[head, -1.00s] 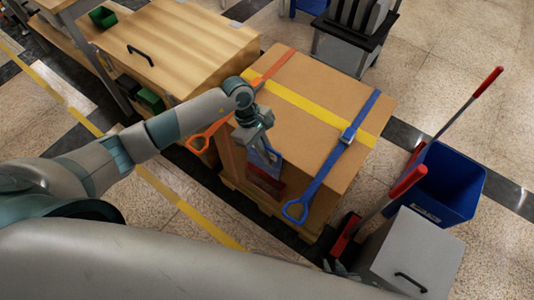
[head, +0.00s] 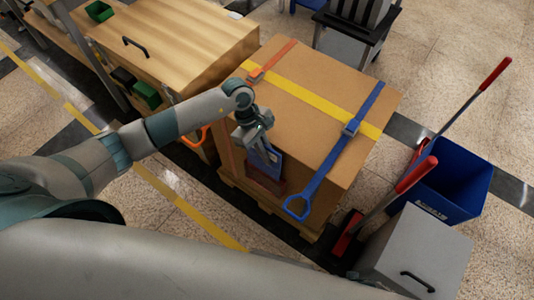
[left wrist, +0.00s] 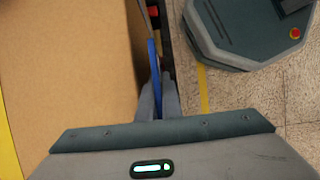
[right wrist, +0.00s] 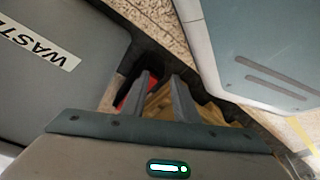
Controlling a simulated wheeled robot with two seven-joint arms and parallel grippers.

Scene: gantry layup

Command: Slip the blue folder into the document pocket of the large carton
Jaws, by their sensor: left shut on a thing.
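The large carton (head: 325,85) stands on a wooden pallet right of centre in the head view. My left gripper (head: 258,140) is shut on the blue folder (head: 267,161) beside the carton's near side. The folder hangs upright, in front of a dark red panel (head: 266,183) low on that side, which looks like the document pocket. I cannot tell whether the folder's lower edge is inside it. In the left wrist view the folder (left wrist: 153,65) is a thin blue edge between the fingertips (left wrist: 158,98), beside the carton (left wrist: 70,75). My right gripper (right wrist: 162,95) is open and empty.
A yellow strap (head: 318,100) and a blue strap (head: 335,160) with a loop handle cross the carton. A blue bin (head: 450,180) and a grey waste box (head: 420,250) stand to the right. An orange handle (head: 197,138) hangs nearby.

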